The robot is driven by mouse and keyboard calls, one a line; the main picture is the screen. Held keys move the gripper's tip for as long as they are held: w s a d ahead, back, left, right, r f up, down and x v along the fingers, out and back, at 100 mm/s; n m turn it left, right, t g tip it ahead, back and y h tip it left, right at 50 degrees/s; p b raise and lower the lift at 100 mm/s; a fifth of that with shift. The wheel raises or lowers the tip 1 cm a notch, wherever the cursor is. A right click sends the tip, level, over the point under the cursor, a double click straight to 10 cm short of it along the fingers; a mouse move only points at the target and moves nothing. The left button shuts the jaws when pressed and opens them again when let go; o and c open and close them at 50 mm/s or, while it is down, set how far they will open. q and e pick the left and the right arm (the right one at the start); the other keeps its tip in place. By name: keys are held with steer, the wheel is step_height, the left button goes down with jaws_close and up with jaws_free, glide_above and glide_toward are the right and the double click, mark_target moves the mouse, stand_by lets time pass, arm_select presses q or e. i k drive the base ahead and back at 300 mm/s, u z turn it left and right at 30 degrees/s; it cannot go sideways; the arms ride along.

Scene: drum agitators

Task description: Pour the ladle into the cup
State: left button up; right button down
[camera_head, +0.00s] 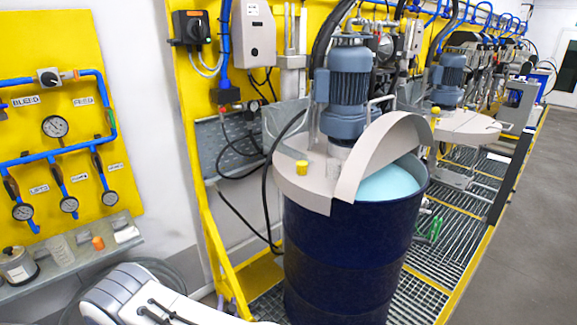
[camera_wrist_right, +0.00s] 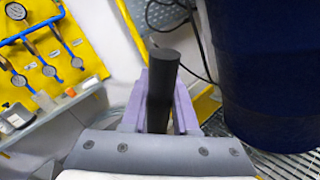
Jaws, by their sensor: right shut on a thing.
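In the right wrist view, the purple fingers of my right gripper (camera_wrist_right: 160,92) are shut on an upright black handle (camera_wrist_right: 163,78), which looks like the ladle's. The ladle's bowl is hidden in both views, so I cannot tell what it holds. A clear cup (camera_head: 61,251) stands on the wall shelf at the left in the head view, between a metal can and an orange cap. It also shows at the left in the right wrist view (camera_wrist_right: 44,101). My right gripper is apart from it, to its right in the wrist view. My left gripper is not in view.
The grey shelf (camera_head: 75,262) also holds a metal can (camera_head: 18,268) and an orange cap (camera_head: 97,243). A half-open dark blue drum (camera_head: 345,255) with pale blue liquid (camera_head: 388,184) stands at centre right. A yellow frame post (camera_head: 222,250) stands between shelf and drum.

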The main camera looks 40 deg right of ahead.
mark_target(334, 167)
steer(key=u, duration=1.35)
steer(key=i, duration=1.4)
steer(key=z, duration=3.1)
